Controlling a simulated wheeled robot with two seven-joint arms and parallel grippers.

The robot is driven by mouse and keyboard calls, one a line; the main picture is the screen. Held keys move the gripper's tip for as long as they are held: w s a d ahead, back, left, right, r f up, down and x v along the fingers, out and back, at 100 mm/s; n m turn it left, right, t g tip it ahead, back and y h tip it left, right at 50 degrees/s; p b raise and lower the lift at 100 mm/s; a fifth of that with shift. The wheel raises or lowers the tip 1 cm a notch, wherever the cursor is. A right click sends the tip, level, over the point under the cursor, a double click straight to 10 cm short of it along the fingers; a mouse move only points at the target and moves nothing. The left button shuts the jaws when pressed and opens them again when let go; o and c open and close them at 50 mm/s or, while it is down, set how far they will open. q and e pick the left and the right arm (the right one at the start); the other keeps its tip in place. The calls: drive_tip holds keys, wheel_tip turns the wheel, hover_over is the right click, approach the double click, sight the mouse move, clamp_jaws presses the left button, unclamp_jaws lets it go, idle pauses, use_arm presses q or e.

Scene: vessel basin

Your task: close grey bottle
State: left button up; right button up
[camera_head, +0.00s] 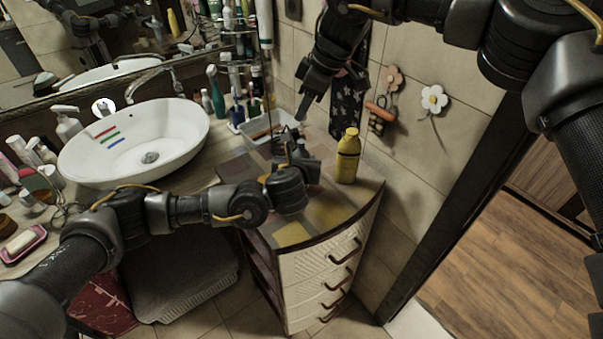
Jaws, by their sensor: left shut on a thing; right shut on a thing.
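My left gripper (296,148) is above the corner cabinet's top, shut on what seems to be the grey bottle. The bottle is mostly hidden by the gripper, and its edges are hard to make out. My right gripper (302,112) reaches down from the top, above the left one. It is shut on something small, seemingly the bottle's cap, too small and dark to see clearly. A gap shows between the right fingertips and the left gripper.
A yellow bottle (348,156) stands upright on the cabinet top (330,208), close right of the grippers. A clear tray (262,127) lies behind them. A white basin (120,165) is to the left, with a teal spray bottle (216,95) behind. The cabinet's front top is clear.

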use_arm(q)
clamp_jaws()
use_arm(e)
hover_over(300, 141)
drive_tip(key=d, duration=0.1)
drive_tip(key=shift+s+f, duration=0.1)
drive_tip(key=shift+f, duration=2.35)
drive_tip(key=shift+f, duration=0.9)
drive_tip(key=shift+f, duration=0.6)
